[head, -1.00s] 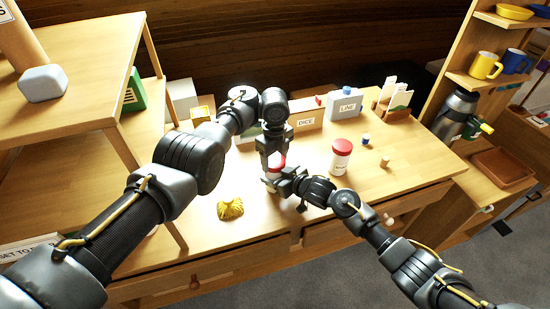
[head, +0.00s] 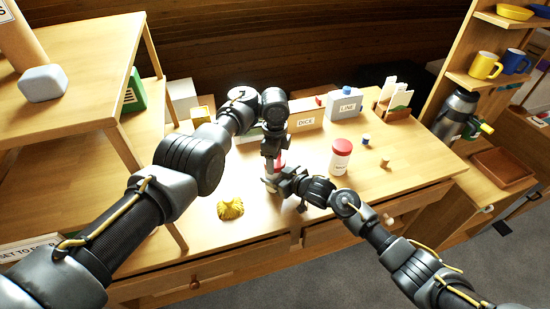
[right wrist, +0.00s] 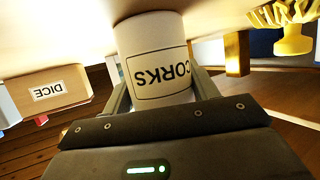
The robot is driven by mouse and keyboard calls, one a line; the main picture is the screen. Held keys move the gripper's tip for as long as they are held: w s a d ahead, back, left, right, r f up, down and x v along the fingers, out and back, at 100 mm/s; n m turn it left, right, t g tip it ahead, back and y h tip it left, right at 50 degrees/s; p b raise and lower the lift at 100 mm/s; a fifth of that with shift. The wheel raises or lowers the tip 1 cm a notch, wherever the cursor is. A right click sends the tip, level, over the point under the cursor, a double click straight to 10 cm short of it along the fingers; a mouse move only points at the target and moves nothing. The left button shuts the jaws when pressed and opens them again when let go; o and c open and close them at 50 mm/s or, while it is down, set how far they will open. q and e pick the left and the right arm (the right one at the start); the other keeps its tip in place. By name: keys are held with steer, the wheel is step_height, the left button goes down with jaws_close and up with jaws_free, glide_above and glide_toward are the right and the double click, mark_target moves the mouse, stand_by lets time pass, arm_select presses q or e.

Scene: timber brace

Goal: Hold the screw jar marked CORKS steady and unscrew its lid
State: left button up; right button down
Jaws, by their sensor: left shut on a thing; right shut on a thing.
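The white screw jar marked CORKS (right wrist: 160,65) shows upside down in the right wrist view, its label facing that camera. My right gripper (right wrist: 162,88) is shut around the jar's body. In the head view the jar (head: 270,184) is mostly hidden by my grippers. My left gripper (head: 275,154) points down from above and is shut on the jar's red lid (head: 282,158), of which only a sliver shows. My right gripper (head: 283,182) comes in from the right, below the lid. I cannot tell whether the lid is apart from the jar.
Another white jar with a red lid (head: 341,158) stands to the right. A yellow fluted object (head: 230,208) lies front left. Boxes marked DICE (head: 306,121) and LINE (head: 346,106) stand at the back. A blue-topped piece (head: 366,140) and a cork-coloured piece (head: 385,162) lie right.

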arm_select(q)
steer(key=shift+r, duration=0.25)
steer(key=shift+r, duration=0.85)
steer(key=shift+r, duration=2.05)
arm_select(e)
steer(key=shift+c, duration=1.8)
jaws_free()
